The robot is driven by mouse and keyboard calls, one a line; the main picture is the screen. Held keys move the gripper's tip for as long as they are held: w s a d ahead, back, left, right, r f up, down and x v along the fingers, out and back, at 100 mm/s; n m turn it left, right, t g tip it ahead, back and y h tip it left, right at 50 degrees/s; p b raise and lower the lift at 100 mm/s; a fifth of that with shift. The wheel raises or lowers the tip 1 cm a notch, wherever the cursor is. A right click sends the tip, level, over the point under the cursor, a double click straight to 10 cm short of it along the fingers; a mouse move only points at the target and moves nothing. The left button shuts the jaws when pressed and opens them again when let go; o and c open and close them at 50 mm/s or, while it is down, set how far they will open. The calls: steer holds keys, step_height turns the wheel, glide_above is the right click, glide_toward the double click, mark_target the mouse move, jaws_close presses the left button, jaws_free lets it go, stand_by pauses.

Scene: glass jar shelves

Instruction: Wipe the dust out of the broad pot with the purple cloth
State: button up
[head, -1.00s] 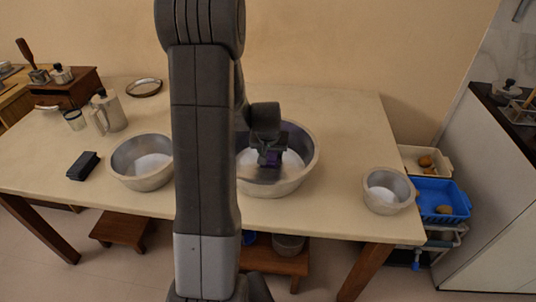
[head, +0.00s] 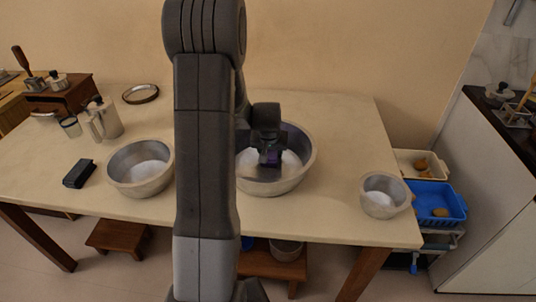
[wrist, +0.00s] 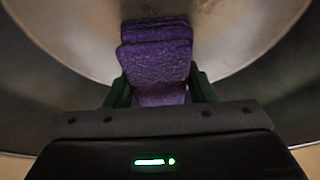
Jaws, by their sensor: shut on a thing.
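The broad pot (head: 307,163), a wide metal bowl, stands on the table right of the middle, partly hidden behind my arm. Pale dust (head: 292,164) lies on its floor. My gripper (head: 269,157) reaches down inside the pot, shut on the folded purple cloth (head: 273,161). In the wrist view the purple cloth (wrist: 157,52) sticks out between the two dark green fingers of my gripper (wrist: 160,88), over the pot's inside. A paler area (wrist: 228,40) shows around the cloth there. I cannot tell whether the cloth touches the floor.
A mid-sized metal bowl (head: 141,178) stands left of my arm and a small one (head: 383,204) at the table's right end, both with pale contents. Blue bin (head: 437,199) at right.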

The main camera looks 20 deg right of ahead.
mark_target(272, 160)
steer(key=shift+w+d, duration=0.4)
steer(key=shift+s+d, duration=0.1)
steer(key=shift+s+d, duration=0.65)
steer(key=shift+s, duration=0.1)
steer(key=shift+f, duration=0.1)
steer(key=shift+s+a+b, duration=0.75)
steer(key=shift+s+a, duration=0.9)
steer(key=shift+a, duration=0.05)
steer(key=shift+s+a, duration=0.25)
steer(key=shift+a, duration=0.1)
